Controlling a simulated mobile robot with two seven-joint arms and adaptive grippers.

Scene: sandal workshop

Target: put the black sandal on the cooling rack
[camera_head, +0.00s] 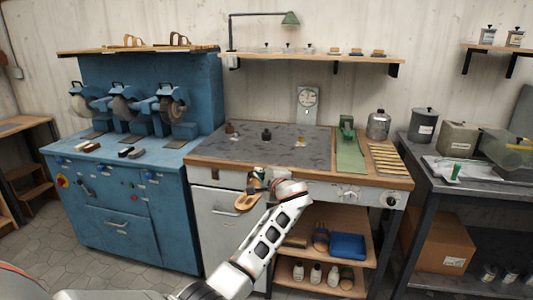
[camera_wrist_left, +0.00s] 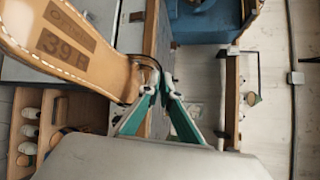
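A sandal (camera_head: 247,201) with a tan sole hangs at my left gripper (camera_head: 262,178), in front of the bench's front edge. In the left wrist view its tan insole (camera_wrist_left: 75,45), stamped "39 R", fills the upper left, with a dark strap near the fingertips. My left gripper (camera_wrist_left: 165,88) has its teal fingers closed together at that strap. Most of the strap is hidden. The slatted wooden rack (camera_head: 389,160), which looks like the cooling rack, lies empty on the bench's right end. My right gripper is not in view.
A green press (camera_head: 346,128) on a green mat and a metal can (camera_head: 378,124) stand left of and behind the rack.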

